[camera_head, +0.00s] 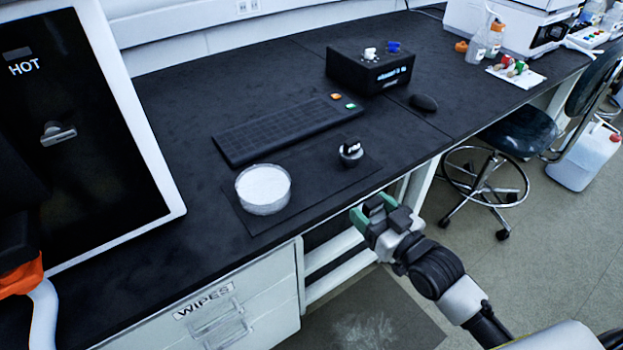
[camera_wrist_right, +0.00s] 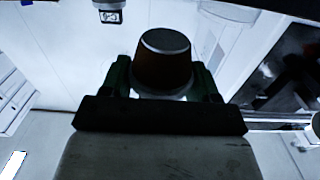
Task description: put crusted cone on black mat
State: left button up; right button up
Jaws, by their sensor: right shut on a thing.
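My right gripper (camera_head: 376,210) is shut on a dark, tapered piece, which I take to be the crusted cone. In the right wrist view the cone (camera_wrist_right: 163,62) sits between the green fingers, brownish-black with a flat grey top. In the head view the gripper is in front of the bench's front edge, to the right of and nearer than the black mat. The black mat (camera_head: 316,178) lies flat on the dark benchtop near that edge. My left gripper is not in view.
On the mat stand a round dish of white powder (camera_head: 263,187) and a small dark piece with a white top (camera_head: 350,151). Bare mat shows between them. A keyboard-like panel (camera_head: 285,128) lies behind, and a black box (camera_head: 370,70) stands further back. A stool (camera_head: 520,130) is at right.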

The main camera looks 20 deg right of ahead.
jog(key=x, duration=1.2)
jog(key=b+x, duration=0.1)
jog(key=x, duration=0.4)
jog(key=shift+f, duration=0.35)
jog(key=shift+s+d, duration=0.1)
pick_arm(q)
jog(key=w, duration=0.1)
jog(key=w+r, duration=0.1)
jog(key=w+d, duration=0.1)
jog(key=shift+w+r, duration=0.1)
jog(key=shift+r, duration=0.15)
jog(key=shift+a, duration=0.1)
pick_arm(e)
jog(key=o, duration=0.7)
jog(key=shift+f, duration=0.1)
jog(key=o, duration=0.3)
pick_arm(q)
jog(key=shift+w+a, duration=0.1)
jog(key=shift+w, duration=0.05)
